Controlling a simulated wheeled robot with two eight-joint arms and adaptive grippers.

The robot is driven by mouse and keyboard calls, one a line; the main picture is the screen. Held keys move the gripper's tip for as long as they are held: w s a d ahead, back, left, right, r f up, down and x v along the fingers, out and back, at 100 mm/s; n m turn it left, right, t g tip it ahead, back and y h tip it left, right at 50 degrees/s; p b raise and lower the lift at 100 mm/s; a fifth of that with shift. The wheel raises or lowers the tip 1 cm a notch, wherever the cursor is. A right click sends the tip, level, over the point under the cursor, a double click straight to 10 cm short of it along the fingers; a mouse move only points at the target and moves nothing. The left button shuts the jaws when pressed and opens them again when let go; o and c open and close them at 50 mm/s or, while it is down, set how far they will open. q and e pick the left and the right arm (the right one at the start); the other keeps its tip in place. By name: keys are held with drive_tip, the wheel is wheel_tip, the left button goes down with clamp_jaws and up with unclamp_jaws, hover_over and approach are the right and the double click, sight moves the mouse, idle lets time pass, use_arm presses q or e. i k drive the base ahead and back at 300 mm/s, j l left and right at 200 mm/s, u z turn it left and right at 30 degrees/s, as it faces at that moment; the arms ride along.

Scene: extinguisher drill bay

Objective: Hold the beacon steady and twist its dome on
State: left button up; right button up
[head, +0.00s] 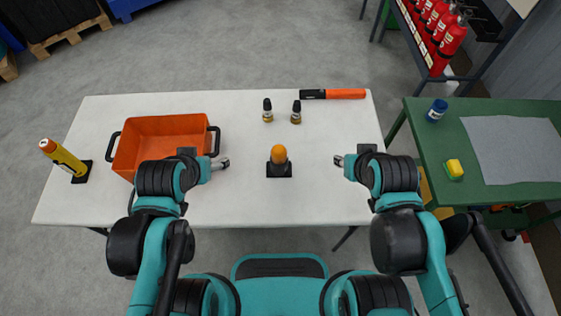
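The beacon (279,167) stands upright near the middle of the white table. Its black base sits flat on the table, and an orange dome (279,153) is on top of it. I cannot tell from here how the dome is seated. My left gripper (226,163) is to the left of the beacon, between it and the orange bin, and touches neither. My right gripper (338,159) is to the right of the beacon, apart from it, over bare table. Both grippers are small in the view and their fingers are hard to make out. Neither appears to hold anything.
An orange bin (163,126) with black handles stands left on the white table (330,205). A green table (424,160) is at right.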

sight(279, 153)
drive_tip(key=k+l+u, duration=0.45)
drive_tip(key=l, duration=0.15)
drive_tip(key=k+l+u, duration=0.3)
drive_tip(key=l, duration=0.15)
drive_tip(key=i+l+u, duration=0.2)
drive_tip(key=l, duration=0.25)
drive_tip(key=l+u, duration=0.25)
drive_tip(key=l, duration=0.15)
